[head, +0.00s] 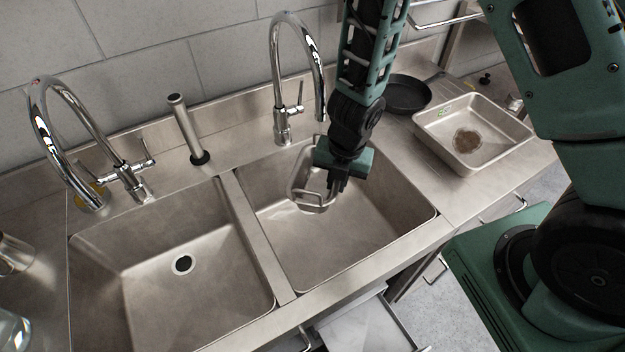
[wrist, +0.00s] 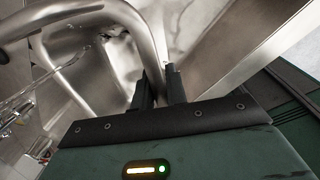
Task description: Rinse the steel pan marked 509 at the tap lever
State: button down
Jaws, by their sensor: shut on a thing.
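A small steel pan (head: 297,180) with bar handles hangs tilted in my gripper, over the right basin (head: 375,220). My gripper (head: 338,188) is shut on the pan's right side. No 509 mark is readable. The right tap (head: 280,75) arches behind and above the pan, with a slim upright lever (head: 300,92) on its body.
A second steel pan (head: 425,122) with a brown stain stands on the right counter, beside a black frying pan (head: 408,94). The left basin (head: 170,295) is empty, with another tap (head: 75,110) behind it. A drawer (head: 365,330) stands open below the front edge.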

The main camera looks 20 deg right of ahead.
jog(key=s+r, duration=0.4)
jog(key=s, duration=0.1)
dwell(0.5)
dwell(0.9)
